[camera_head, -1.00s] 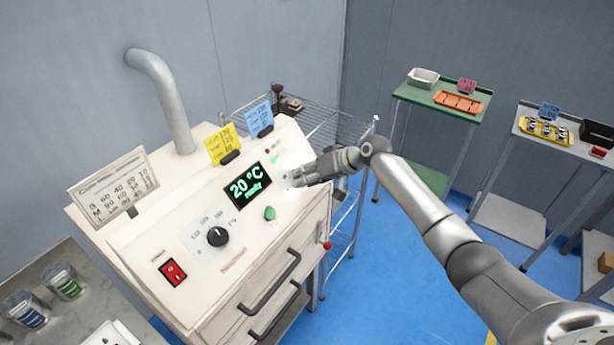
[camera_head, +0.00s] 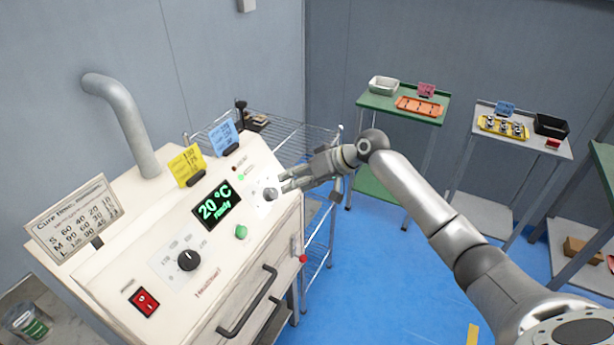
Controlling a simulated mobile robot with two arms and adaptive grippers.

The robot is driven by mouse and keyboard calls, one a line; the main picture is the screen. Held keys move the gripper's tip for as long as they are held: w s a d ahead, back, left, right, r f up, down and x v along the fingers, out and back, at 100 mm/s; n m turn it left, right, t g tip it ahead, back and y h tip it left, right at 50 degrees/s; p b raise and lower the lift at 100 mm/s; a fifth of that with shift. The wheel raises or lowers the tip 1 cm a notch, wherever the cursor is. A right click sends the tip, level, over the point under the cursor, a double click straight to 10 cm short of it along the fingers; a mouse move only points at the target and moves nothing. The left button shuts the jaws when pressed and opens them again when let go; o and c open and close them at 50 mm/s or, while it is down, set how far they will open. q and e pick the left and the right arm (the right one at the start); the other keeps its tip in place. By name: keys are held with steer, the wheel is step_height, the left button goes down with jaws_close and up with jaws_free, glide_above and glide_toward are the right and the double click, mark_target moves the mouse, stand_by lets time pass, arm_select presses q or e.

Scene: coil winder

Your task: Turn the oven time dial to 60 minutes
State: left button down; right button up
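The white oven (camera_head: 120,290) stands at the left with a sloped control panel. Its display (camera_head: 216,205) reads "20 °C ready" in green. The right-hand dial (camera_head: 270,194), a small grey knob on a pale scale, sits right of the display; its scale marks are too small to read. A black dial (camera_head: 189,260) sits lower left on the panel. My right gripper (camera_head: 286,183) is beside the grey dial, its fingers pointing at it from the right; they look parted, and contact cannot be made out. My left gripper is not in view.
A cure times card (camera_head: 74,218), a yellow card (camera_head: 187,164) and a blue card (camera_head: 223,137) stand on the oven. A green button (camera_head: 241,232) and red switch (camera_head: 144,301) are on the panel. A wire rack (camera_head: 300,135) stands behind my gripper.

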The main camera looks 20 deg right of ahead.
steer(key=v, duration=0.4)
stand_by(0.3)
